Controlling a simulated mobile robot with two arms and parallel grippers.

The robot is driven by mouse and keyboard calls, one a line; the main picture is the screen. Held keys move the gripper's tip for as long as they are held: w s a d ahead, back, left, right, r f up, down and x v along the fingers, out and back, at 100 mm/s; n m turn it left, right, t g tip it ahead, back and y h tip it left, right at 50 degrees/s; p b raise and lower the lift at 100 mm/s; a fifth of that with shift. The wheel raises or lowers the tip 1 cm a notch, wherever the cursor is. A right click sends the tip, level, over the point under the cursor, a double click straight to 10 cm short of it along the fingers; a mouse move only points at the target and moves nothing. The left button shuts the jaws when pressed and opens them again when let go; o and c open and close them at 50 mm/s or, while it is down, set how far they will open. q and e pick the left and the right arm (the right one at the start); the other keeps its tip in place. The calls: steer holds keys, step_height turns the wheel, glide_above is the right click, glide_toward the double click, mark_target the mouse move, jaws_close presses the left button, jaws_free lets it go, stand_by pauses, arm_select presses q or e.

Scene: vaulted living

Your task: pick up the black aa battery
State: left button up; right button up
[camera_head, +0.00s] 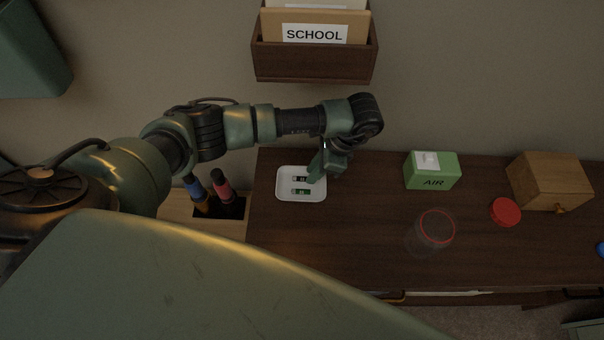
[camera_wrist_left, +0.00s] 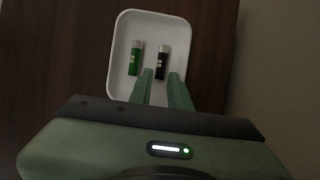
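A black AA battery (camera_head: 299,179) lies in a small white tray (camera_head: 283,195) on the dark wooden desk. A green battery (camera_head: 301,191) lies beside it, roughly parallel. In the left wrist view, the black battery (camera_wrist_left: 162,62) is to the right of the green battery (camera_wrist_left: 136,60), inside the white tray (camera_wrist_left: 119,60). My left gripper (camera_head: 316,168) is over the tray's right part. In the left wrist view, its two fingers (camera_wrist_left: 161,80) are apart, with the black battery showing just beyond the gap between them; the fingers hide its near end. My right gripper is not in view.
A pen holder (camera_head: 228,209) stands left of the tray. A green AIR box (camera_head: 432,174), a clear red-rimmed container (camera_head: 434,243), a red lid (camera_head: 506,212) and a wooden box (camera_head: 551,181) stand to the right. A SCHOOL file holder (camera_head: 314,62) is on the wall above.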

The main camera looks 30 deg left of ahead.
arm_select(q)
steer(key=shift+s+a+f, duration=0.1)
steer(key=shift+a+f, duration=0.15)
steer(key=shift+f, duration=0.45)
jaws_close()
steer(key=shift+r, duration=0.1)
